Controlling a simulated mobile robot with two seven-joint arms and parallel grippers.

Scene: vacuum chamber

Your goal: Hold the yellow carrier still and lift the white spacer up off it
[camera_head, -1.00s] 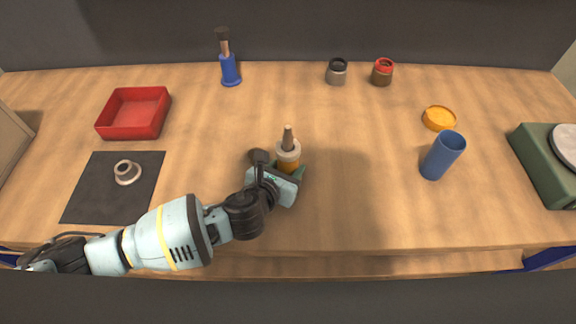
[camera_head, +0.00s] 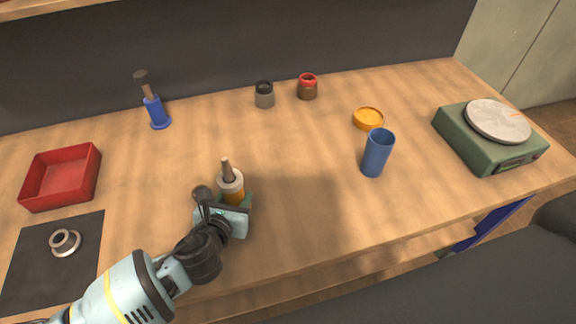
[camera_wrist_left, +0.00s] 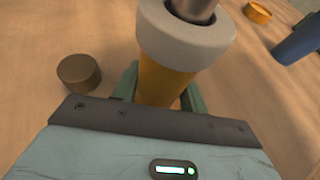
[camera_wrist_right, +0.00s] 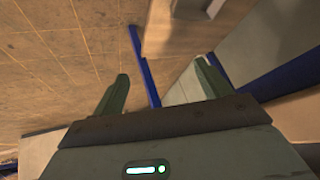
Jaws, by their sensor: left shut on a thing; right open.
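The yellow carrier (camera_head: 236,197) stands upright on the table, and it also shows in the left wrist view (camera_wrist_left: 160,84). The white spacer (camera_head: 230,179) sits on top of it as a thick ring, close up in the left wrist view (camera_wrist_left: 185,40). A grey-brown rod (camera_head: 226,165) sticks up through the spacer. My left gripper (camera_head: 238,203) is shut on the yellow carrier, below the spacer. My right gripper (camera_wrist_right: 155,92) is open and empty, away from the table top; it is out of the head view.
A brown round knob or cap (camera_wrist_left: 78,73) is beside the carrier. A blue cup (camera_head: 377,153), orange dish (camera_head: 368,119), two jars and a green scale (camera_head: 490,140) stand to the right. A red tray (camera_head: 61,177) and dark mat (camera_head: 30,262) lie left.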

